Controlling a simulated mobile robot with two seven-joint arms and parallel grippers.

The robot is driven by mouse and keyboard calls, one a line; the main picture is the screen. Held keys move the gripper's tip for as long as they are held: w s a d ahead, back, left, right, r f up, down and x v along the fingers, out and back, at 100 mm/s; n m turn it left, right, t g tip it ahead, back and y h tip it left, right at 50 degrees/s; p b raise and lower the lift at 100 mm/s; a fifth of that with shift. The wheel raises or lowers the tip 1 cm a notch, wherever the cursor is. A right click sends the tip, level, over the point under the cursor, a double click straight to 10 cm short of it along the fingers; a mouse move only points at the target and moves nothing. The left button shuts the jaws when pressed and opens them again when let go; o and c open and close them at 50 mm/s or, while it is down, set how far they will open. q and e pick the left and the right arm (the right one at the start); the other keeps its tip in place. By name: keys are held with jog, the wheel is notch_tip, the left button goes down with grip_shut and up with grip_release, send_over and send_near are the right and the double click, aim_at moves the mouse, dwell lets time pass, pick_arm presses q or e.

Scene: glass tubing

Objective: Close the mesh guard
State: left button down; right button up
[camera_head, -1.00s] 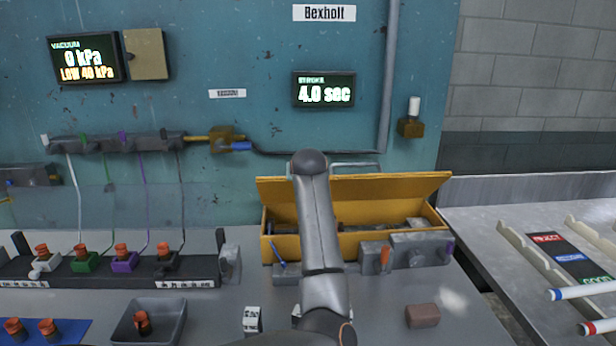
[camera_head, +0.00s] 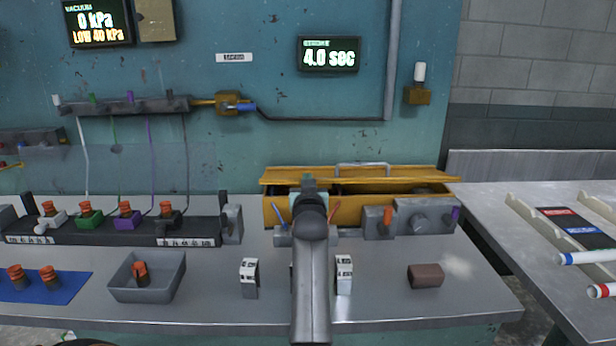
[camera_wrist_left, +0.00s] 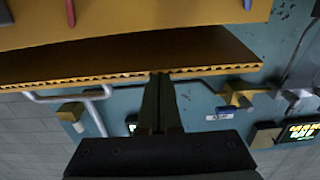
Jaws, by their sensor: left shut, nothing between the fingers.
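The mesh guard (camera_head: 410,175) is the yellow lid along the back of the yellow box (camera_head: 352,212). It is tilted low over the box, with a dark gap still showing between its front edge and the box. My left gripper (camera_head: 309,183) is shut and empty, its fingertips at the lid near its left-middle part. In the left wrist view, the shut fingers (camera_wrist_left: 160,80) reach the serrated edge of the lid (camera_wrist_left: 110,58). I cannot tell whether they press on it. My left arm hides part of the box front. My right gripper is not in view.
Grey blocks with an orange lever (camera_head: 388,218) and a knob stand at the box front. A brown block (camera_head: 426,275), white-topped pieces (camera_head: 249,277) and a grey tray (camera_head: 148,279) sit on the bench. A grey pipe runs up the wall behind.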

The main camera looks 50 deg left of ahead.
pick_arm(q)
jog(key=shift+s+d+f, duration=0.15)
jog(key=shift+f, duration=1)
jog(key=shift+r, duration=0.1)
